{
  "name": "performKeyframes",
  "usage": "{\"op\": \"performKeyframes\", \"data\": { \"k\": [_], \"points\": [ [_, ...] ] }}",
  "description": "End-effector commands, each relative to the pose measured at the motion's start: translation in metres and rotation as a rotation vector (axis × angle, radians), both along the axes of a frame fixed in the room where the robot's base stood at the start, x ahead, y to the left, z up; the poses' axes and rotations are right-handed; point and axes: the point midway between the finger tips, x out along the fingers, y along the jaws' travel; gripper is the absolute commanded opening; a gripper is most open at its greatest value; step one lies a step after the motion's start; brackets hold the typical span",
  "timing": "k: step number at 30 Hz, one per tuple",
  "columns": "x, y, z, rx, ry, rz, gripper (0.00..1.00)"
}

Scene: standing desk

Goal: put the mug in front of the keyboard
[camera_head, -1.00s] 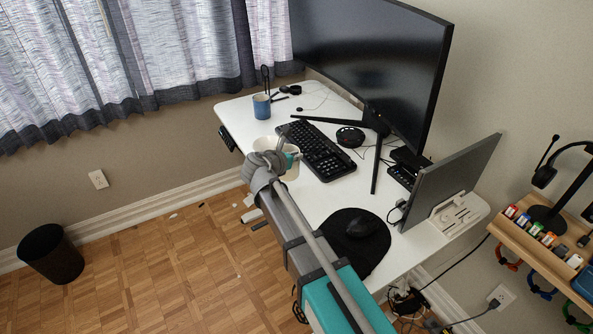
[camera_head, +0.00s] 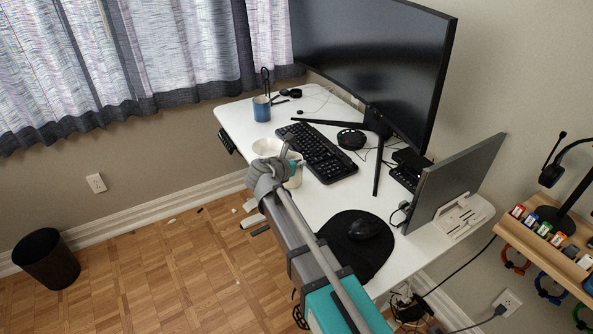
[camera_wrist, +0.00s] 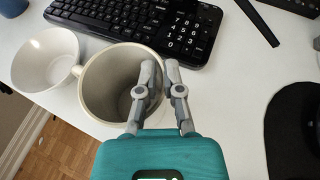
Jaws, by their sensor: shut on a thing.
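A cream mug (camera_wrist: 98,92) stands upright in the wrist view, its opening facing the camera and its handle toward the left. My gripper (camera_wrist: 160,75) is shut on the mug's right wall, one finger inside the rim and one outside. In the head view my gripper (camera_head: 285,155) hides much of the mug (camera_head: 296,181). The black keyboard (camera_head: 318,152) lies just beyond the mug; it also shows at the top of the wrist view (camera_wrist: 140,22). I cannot tell whether the mug's base touches the desk.
A white bowl (camera_wrist: 45,60) sits close to the mug's left, near the desk edge. A blue cup (camera_head: 262,109) stands at the far left of the white desk (camera_head: 322,203). A mouse (camera_head: 363,229) rests on a black pad. Bare desk lies between keyboard and pad.

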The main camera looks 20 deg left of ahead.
Motion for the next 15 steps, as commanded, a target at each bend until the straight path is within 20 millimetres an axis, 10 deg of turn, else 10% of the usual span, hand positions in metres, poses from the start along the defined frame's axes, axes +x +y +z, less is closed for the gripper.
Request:
{"op": "performKeyframes", "data": {
  "k": [15],
  "points": [
    [0.0001, -0.0003, -0.0114, -0.001, -0.001, -0.001, 0.00]
  ]
}}
